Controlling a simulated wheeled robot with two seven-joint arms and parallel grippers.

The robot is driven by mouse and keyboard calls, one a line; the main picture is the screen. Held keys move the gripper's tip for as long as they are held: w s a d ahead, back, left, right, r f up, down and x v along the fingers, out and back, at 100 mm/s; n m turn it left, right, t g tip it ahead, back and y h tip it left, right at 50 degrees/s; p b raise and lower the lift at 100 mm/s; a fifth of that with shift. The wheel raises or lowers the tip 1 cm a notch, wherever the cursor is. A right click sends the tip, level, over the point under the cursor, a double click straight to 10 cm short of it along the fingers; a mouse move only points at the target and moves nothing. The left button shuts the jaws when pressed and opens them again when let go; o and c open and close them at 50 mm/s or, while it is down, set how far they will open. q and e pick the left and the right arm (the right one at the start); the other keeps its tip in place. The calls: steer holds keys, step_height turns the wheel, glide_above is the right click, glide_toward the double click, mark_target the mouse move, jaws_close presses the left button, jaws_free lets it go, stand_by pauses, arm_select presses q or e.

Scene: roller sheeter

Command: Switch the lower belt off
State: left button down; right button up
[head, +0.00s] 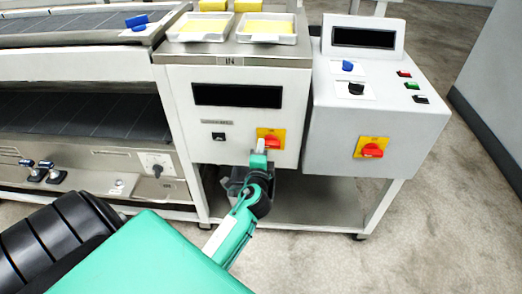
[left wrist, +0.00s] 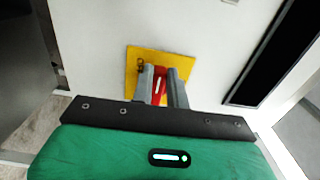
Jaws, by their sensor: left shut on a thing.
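A red rotary knob on a yellow plate (head: 271,134) sits on the front of the white cabinet, below a dark display. My left gripper (head: 258,150) reaches up to it from below in the head view. In the left wrist view, the two grey fingers (left wrist: 161,84) are shut on the red knob (left wrist: 159,82), one on each side, in front of the yellow plate (left wrist: 147,55). The fingers hide part of the knob. The lower belt (head: 75,125) shows as a dark surface at the left. My right gripper is not in view.
A grey control box (head: 375,110) at the right has another red knob (head: 372,150) on a yellow plate, plus several small buttons. Two white trays (head: 265,28) with yellow slabs stand on the cabinet. Carpeted floor (head: 440,215) is clear at the right.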

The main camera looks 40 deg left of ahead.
arm_select(q)
steer(key=shift+f, duration=0.1)
steer(key=c, duration=1.4)
jaws_free()
